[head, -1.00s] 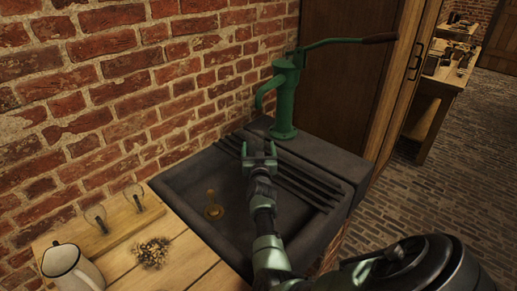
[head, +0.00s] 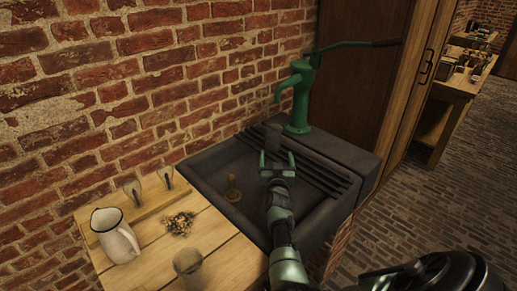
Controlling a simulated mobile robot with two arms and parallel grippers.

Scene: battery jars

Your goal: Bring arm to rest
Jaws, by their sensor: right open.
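My right arm reaches up from the bottom of the head view over the dark stone sink (head: 215,172). My right gripper (head: 277,160) is open, its two fingers apart, and appears empty above the sink near the ribbed drainboard. A green hand pump (head: 299,98) with a long lever stands at the back of the sink, beyond the gripper and apart from it. My left gripper does not show.
A wooden counter (head: 228,262) left of the sink holds a white enamel jug (head: 116,240), a greyish cup or jar (head: 189,262), a crumbly pile (head: 179,223) and a wooden strip with two small glass pieces. A brass drain piece (head: 233,189) is in the sink. A brick wall stands behind.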

